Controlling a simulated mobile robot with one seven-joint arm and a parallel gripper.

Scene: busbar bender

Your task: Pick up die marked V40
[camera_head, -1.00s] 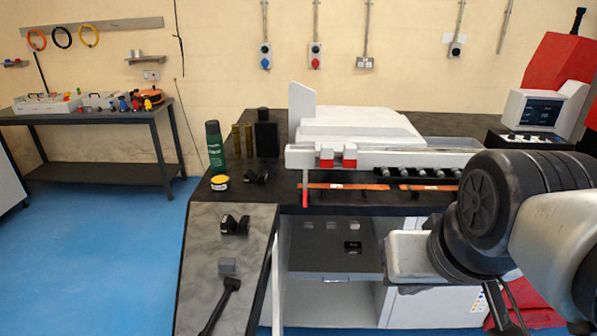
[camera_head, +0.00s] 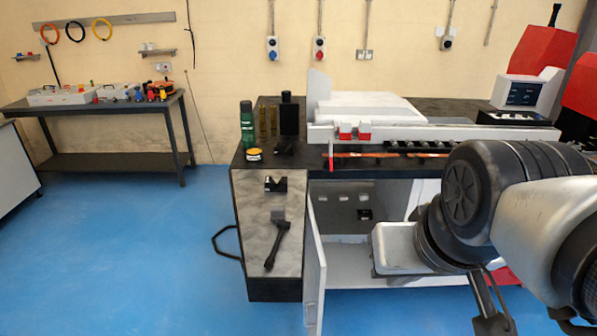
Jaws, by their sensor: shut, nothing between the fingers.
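No marking is readable, so I cannot tell which die is V40. A dark V-notched block (camera_head: 275,184) sits on the grey mottled top (camera_head: 248,225). Another small dark block (camera_head: 284,147) lies on the black bench, behind it and beside the yellow-topped tin. A small dark piece (camera_head: 364,215) is inside the open cabinet. My arm (camera_head: 480,195) crosses the right side of the view, well to the right of these blocks. I can make out no gripper fingertips.
A grey block (camera_head: 278,214) and a black long-handled tool (camera_head: 277,246) lie on the grey top. A green bottle (camera_head: 247,125) and a black bottle (camera_head: 289,115) stand behind. The cabinet door (camera_head: 315,265) stands open. The blue floor at left is clear.

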